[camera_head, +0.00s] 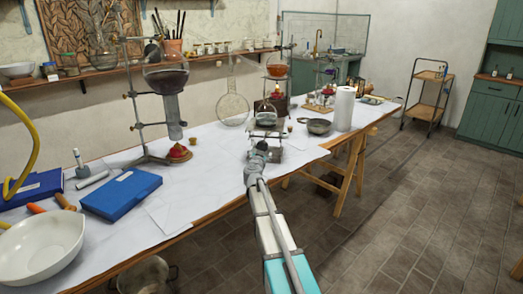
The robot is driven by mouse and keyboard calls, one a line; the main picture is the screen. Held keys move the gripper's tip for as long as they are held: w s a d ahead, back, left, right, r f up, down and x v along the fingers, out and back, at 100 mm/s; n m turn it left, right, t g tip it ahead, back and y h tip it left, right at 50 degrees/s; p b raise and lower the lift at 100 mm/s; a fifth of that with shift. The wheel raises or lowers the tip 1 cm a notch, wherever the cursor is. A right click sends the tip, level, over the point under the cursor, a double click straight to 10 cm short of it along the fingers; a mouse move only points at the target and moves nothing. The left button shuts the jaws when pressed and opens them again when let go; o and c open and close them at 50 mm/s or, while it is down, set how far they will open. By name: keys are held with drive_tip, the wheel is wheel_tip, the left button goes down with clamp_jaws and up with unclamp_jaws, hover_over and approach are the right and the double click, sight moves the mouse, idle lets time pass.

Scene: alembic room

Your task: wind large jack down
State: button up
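What looks like the large jack (276,155) stands near the front edge of the white-covered table, in the middle of the view. It is small here and its knob cannot be made out. A small metal pot (266,117) shows at or just above its top; whether it rests on the jack is unclear. My gripper (261,147) is at the jack's front and hides part of it. Whether the gripper touches the jack, or is open or shut, cannot be told.
Left on the table (110,220) are a flask stand (138,125), a red-topped burner (179,152), a blue book (121,194) and a white bowl (40,245). A dark pan (318,126) and paper roll (344,108) stand right. The floor (420,210) at right is clear.

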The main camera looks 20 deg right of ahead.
drive_tip(key=v, duration=0.8)
drive_tip(key=shift+d, duration=0.1)
idle(0.4)
